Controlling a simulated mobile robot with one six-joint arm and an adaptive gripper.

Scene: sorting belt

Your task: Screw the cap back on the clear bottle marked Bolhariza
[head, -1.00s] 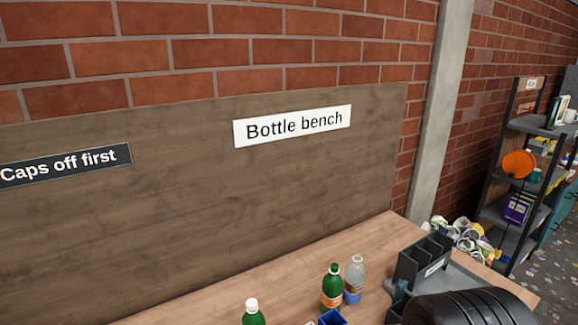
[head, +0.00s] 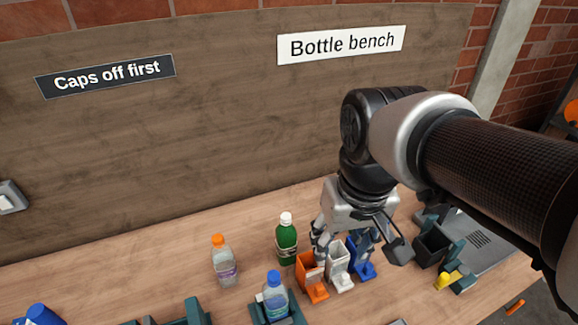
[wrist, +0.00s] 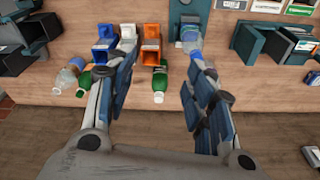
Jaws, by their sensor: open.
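A clear bottle with a blue cap (head: 274,297) stands in a teal holder at the front of the bench; it also shows in the wrist view (wrist: 190,38). Another clear bottle (head: 224,264), with an orange cap and purplish label, stands to its left. A third clear bottle (wrist: 67,79) shows at the left of the wrist view; the arm hides it in the head view. I cannot read Bolhariza on any of them. My gripper (head: 358,245) is open and empty above the small bins; its spread fingers (wrist: 160,66) frame the wrist view.
A green bottle with a white cap (head: 286,240) stands behind the orange bin (head: 311,277), white bin (head: 339,263) and blue bin (head: 362,268). A yellow piece (head: 443,281) is at right.

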